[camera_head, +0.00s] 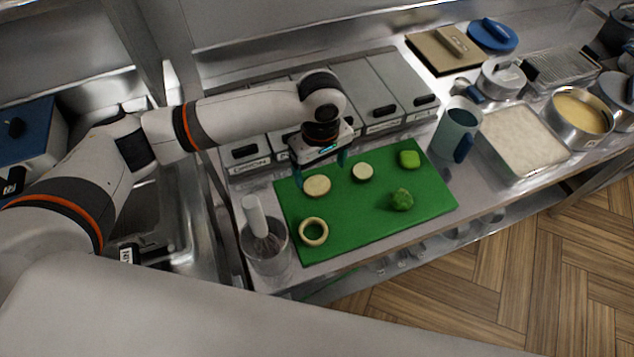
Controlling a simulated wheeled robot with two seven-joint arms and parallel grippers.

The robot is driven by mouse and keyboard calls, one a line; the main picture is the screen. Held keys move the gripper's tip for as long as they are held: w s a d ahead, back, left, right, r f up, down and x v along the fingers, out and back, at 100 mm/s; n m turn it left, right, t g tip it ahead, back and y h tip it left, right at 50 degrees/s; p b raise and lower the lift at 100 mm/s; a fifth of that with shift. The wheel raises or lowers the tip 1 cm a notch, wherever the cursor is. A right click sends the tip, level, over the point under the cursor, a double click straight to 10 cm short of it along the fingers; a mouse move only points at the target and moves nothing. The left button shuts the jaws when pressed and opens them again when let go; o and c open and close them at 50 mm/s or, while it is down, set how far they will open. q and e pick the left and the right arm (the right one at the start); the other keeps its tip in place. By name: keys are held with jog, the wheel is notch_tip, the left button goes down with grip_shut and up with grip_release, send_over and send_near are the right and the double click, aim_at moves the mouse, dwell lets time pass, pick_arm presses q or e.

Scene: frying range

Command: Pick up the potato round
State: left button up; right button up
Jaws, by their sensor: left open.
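Two pale, flat rounds lie on the green cutting board (345,225). The larger, yellowish round (317,186) is at the board's left, and a slightly smaller one (362,172) lies to its right. Either could be the potato round; I cannot tell which from their look alone. My left gripper (320,170) points down over the board's back left part, with its blue fingers apart. The larger round is just below and in front of the fingers, and nothing shows between them. My right gripper is not in view.
A pale ring (313,231), a green leafy clump (402,199) and a bright green piece (409,159) share the board. Lidded containers (400,85) line the back.

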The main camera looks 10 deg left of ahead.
aim_at(317, 184)
pick_arm(q)
jog(key=f, duration=0.2)
jog(key=f+p, duration=0.1)
jog(key=f, duration=0.2)
jog(key=shift+w+a+f+p, duration=0.25)
jog(key=shift+a+f+p, duration=0.05)
jog(key=shift+a, duration=0.1)
jog(key=shift+f, duration=0.25)
jog(key=c, duration=0.8)
